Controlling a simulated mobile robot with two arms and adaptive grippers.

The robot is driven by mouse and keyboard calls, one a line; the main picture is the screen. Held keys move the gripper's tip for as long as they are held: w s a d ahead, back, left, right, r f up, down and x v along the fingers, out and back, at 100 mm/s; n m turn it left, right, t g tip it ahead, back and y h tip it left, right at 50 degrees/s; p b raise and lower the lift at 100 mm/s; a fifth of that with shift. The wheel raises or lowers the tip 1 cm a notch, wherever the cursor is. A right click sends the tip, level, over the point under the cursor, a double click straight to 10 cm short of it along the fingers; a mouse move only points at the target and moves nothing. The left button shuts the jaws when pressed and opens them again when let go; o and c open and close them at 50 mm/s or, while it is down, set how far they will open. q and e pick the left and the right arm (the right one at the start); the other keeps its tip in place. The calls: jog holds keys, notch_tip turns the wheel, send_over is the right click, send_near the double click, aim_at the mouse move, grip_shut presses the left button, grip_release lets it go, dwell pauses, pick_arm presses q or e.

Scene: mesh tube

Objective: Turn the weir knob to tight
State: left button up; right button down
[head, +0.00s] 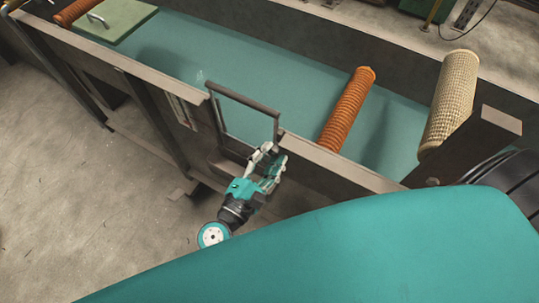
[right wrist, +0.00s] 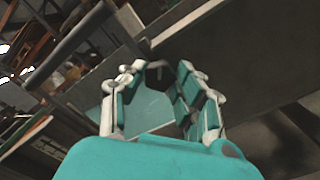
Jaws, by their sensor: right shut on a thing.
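My right gripper (head: 270,154) is at the near wall of the channel, below the right post of the dark weir frame (head: 242,95). My left gripper is not in view.
The channel (head: 300,112) has a teal surface between grey walls. A green lid (head: 122,22) with a handle lies at the upper left. The concrete floor (head: 70,195) at left is clear.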

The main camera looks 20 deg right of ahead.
jog(key=c, duration=0.9)
grip_release()
jog(key=shift+c, duration=0.2)
